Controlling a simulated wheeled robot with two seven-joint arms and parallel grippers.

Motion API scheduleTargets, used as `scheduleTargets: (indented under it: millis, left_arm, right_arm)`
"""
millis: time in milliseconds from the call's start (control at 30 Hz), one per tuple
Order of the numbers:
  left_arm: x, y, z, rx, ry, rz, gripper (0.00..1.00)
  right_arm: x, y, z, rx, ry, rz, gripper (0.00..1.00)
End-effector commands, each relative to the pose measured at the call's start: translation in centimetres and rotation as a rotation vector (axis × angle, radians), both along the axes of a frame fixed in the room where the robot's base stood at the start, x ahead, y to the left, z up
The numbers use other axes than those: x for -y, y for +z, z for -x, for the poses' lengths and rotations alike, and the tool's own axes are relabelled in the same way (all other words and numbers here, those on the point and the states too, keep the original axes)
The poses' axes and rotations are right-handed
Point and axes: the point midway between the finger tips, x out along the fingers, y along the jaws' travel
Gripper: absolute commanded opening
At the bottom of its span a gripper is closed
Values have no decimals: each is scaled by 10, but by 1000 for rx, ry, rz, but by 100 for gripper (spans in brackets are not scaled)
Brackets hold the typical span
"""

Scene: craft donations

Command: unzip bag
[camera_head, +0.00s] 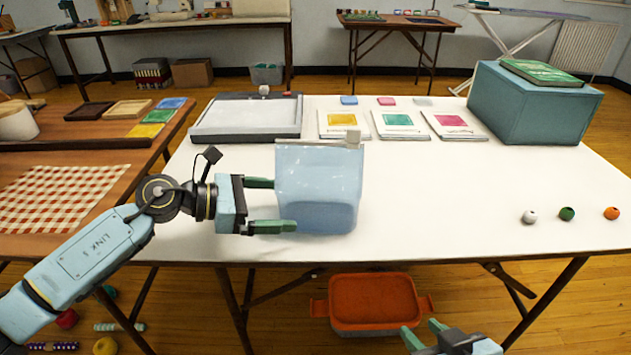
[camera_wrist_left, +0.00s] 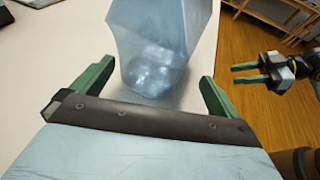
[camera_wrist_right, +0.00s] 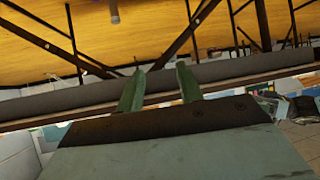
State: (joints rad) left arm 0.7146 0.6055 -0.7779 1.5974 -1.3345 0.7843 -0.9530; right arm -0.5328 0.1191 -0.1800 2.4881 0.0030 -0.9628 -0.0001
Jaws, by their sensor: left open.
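A translucent pale-blue bag (camera_head: 318,185) stands upright on the white table. A small beige block (camera_head: 353,138), possibly the zip slider, sits at the right end of its top edge. My left gripper (camera_head: 283,205) is open at the bag's left side, with its fingers pointing at it. In the left wrist view the bag (camera_wrist_left: 165,45) rises just ahead, between the two spread fingers (camera_wrist_left: 155,85); I cannot tell whether they touch it. My right gripper (camera_head: 424,331) is low in front of the table. In the right wrist view its fingers (camera_wrist_right: 160,72) are apart with nothing between them.
A grey-rimmed tray (camera_head: 247,136) and several cards with coloured squares line the back of the table. A teal box (camera_head: 530,110) with a green book (camera_head: 541,73) stands back right. Three beads lie at the right edge. An orange-lidded bin (camera_head: 373,300) sits below the table.

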Motion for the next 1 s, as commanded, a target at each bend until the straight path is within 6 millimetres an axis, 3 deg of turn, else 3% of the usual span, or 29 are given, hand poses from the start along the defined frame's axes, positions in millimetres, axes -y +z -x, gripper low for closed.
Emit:
scheduleTargets:
  millis: [400,900,1000]
  left_arm:
    - [51,-17,-16,1,0,1,100]
    - [61,-20,-19,0,1,0,100]
    - [61,-20,-19,0,1,0,88]
  right_arm:
    - [-12,29,-20,206,17,-55,36]
    - [-16,41,-24,277,23,-74,36]
    - [-16,41,-24,277,23,-74,36]
